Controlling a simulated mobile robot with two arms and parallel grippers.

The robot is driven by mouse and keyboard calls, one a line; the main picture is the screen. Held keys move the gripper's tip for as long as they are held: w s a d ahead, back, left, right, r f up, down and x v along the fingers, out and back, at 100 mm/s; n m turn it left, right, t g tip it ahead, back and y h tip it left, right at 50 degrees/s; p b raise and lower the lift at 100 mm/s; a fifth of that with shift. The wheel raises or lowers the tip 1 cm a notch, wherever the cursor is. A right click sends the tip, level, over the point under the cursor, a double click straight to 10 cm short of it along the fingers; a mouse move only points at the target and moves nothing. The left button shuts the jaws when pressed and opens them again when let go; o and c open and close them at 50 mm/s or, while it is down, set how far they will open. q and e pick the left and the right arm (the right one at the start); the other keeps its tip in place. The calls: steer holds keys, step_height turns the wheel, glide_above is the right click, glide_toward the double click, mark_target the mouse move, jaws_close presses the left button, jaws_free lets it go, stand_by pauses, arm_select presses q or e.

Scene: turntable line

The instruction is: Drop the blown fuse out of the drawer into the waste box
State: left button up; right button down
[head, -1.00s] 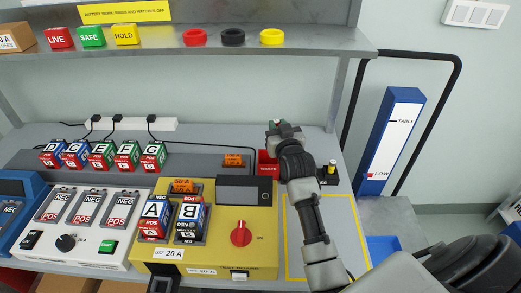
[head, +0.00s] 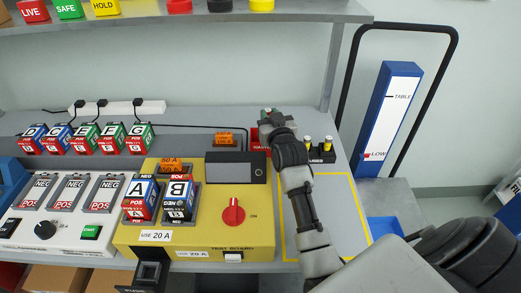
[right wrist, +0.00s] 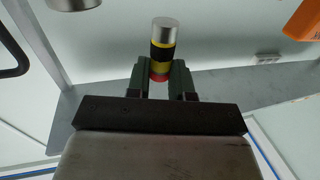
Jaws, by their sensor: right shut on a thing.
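My right gripper (head: 268,118) is at the back of the bench, at the red waste box (head: 255,140), which it and its arm partly hide. In the right wrist view the same gripper (right wrist: 162,75) is shut on a fuse (right wrist: 163,35) with a silver cap and dark, yellow and red bands. The head view does not show clearly whether the fuse is above or inside the box. The drawer (head: 150,275) stands out below the yellow test board (head: 205,232), with a dark square socket; no fuse is visible in it. My left gripper is not in view.
A black fuse holder (head: 322,156) with two yellow-banded fuses stands right of my arm. Batteries A (head: 139,198) and B (head: 178,198) sit in the test board. Several batteries line the back left. The yellow-outlined area (head: 335,215) looks empty.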

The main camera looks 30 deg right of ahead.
steer(key=c, duration=0.9)
jaws_free()
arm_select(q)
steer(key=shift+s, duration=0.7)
arm_select(e)
steer(key=shift+r, duration=0.1)
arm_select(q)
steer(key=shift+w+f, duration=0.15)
arm_select(e)
steer(key=s+d+r, duration=0.1)
steer(key=s+r, duration=0.2)
steer(key=s+d+r, duration=0.2)
steer(key=s+r, duration=0.2)
steer(key=s+d+r, duration=0.2)
steer(key=s+r, duration=0.1)
steer(key=r, duration=0.1)
steer(key=shift+s+d, duration=0.15)
steer(key=shift+s, duration=0.05)
steer(key=shift+f, duration=0.1)
